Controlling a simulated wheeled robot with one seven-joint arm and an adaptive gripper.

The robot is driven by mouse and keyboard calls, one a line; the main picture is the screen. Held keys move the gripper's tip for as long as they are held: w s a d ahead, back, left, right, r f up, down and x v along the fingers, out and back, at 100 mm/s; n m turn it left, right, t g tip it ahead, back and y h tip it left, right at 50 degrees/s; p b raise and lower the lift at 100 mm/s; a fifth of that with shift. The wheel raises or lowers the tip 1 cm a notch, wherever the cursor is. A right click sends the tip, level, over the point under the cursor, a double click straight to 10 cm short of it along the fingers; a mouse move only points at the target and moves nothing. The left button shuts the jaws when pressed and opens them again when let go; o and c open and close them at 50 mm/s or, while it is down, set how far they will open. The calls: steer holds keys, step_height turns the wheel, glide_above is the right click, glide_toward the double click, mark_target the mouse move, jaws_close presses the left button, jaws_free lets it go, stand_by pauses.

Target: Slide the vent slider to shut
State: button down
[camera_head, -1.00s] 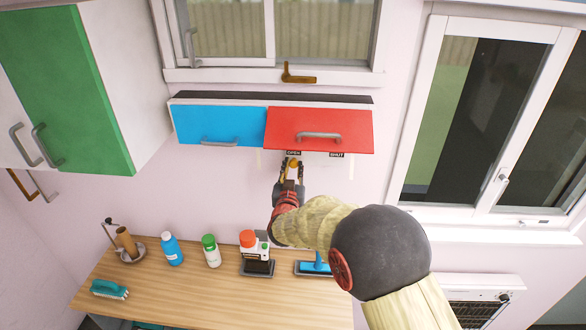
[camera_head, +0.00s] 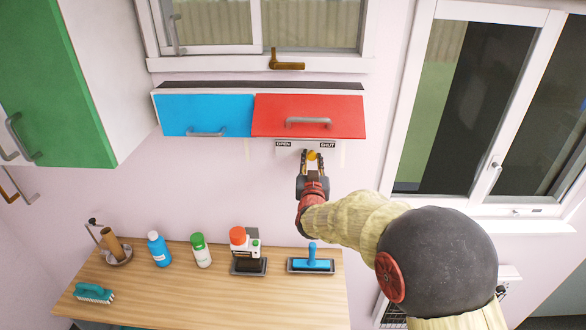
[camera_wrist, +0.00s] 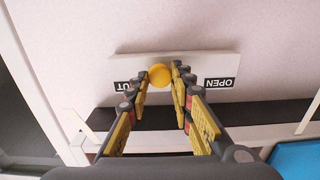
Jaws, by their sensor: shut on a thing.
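The vent slider has a round yellow knob (camera_head: 312,155), on a pale plate under the red cabinet. The OPEN label (camera_head: 283,144) is at its left and the SHUT label (camera_head: 328,144) at its right. The knob sits between them, nearer SHUT. My gripper (camera_head: 312,162) is shut on the knob from below. In the wrist view the knob (camera_wrist: 160,75) is between my fingertips (camera_wrist: 161,84), in front of the plate (camera_wrist: 205,62). That view is turned over, with OPEN at right and SHUT at left, partly hidden by a finger.
Red (camera_head: 308,117) and blue (camera_head: 205,115) cabinet doors with handles hang just above the slider. The wooden counter (camera_head: 200,305) below holds bottles, a brush and a blue-handled tool (camera_head: 311,262). A window (camera_head: 480,110) is at right. The wall beside the slider is clear.

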mark_target(328, 151)
steer(key=d+b, duration=0.2)
steer(key=d, duration=0.3)
steer(key=shift+s, duration=0.1)
steer(key=c, duration=1.6)
jaws_free()
steer(key=shift+d, duration=0.15)
steer(key=shift+o, duration=0.3)
steer(key=s, duration=1.2)
steer(key=shift+a, duration=0.3)
